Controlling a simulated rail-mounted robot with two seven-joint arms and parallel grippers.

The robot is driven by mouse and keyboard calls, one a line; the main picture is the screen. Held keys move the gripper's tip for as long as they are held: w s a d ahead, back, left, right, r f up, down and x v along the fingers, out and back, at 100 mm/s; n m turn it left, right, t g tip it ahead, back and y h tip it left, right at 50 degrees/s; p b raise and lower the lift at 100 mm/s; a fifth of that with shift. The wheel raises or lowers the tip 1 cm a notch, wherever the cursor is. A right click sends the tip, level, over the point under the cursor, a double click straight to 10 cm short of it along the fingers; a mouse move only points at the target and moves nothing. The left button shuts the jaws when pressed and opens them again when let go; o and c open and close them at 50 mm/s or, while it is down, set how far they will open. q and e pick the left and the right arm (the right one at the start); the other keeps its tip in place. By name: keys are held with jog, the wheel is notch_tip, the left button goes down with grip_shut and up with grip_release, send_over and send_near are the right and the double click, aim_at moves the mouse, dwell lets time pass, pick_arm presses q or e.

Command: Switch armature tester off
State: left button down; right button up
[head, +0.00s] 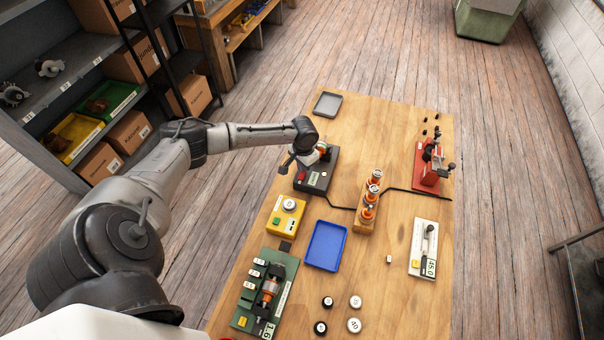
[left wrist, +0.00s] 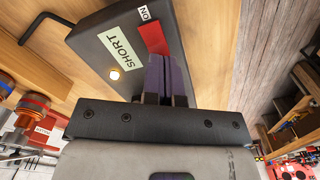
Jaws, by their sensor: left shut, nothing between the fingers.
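The armature tester (head: 317,181) is a dark box near the left edge of the wooden table. In the left wrist view the tester (left wrist: 88,45) shows a "SHORT" label, a lit round lamp (left wrist: 114,74) and a red switch (left wrist: 153,38) beside an "ON" label. My left gripper (head: 302,167) is over the tester's left end. In the left wrist view its fingers (left wrist: 165,80) are shut and empty, at the red switch and partly covering it. I cannot tell whether they touch it. My right gripper is not in view.
A wooden stand (head: 364,221) with several orange-ringed armatures is right of the tester. A yellow box (head: 284,217), a blue tray (head: 343,235) and a green test board (head: 250,296) lie nearer. A red fixture (head: 424,180) stands on the right. A black cable crosses the table.

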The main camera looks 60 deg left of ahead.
pick_arm(q)
jog(key=shift+f, duration=0.6)
dwell(0.4)
notch_tip(320, 180, up, 7)
jog(key=p, duration=0.8)
dwell(0.4)
jog(key=shift+s, duration=0.1)
